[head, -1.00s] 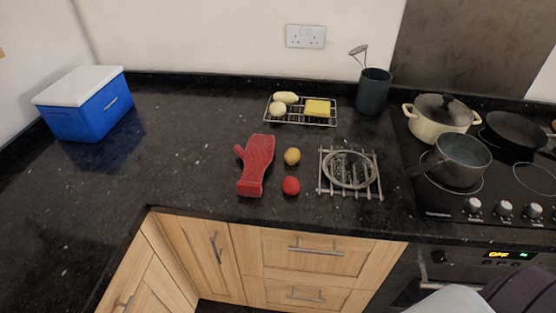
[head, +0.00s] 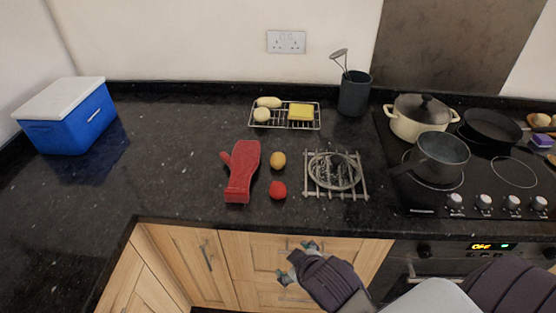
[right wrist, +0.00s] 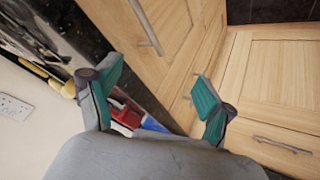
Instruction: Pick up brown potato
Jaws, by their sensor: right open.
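A small yellow-brown rounded thing, which looks like the brown potato (head: 278,160), lies on the dark counter between the red oven mitt (head: 242,172) and the wire trivet (head: 309,187). A red round thing (head: 278,189), perhaps a tomato, lies just in front of it. My right gripper (head: 297,263) is low in the head view, in front of the drawers and apart from the potato. In the right wrist view its two teal-padded fingers (right wrist: 158,86) are spread with nothing between them. My left gripper is in neither view.
A rack (head: 263,125) with two pale rounded things and a yellow block stands at the back. A grey utensil pot (head: 354,94) is beside it. A saucepan (head: 440,158) and a cream pot (head: 406,127) stand on the hob. A blue cooler (head: 72,125) is at left, with clear counter between.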

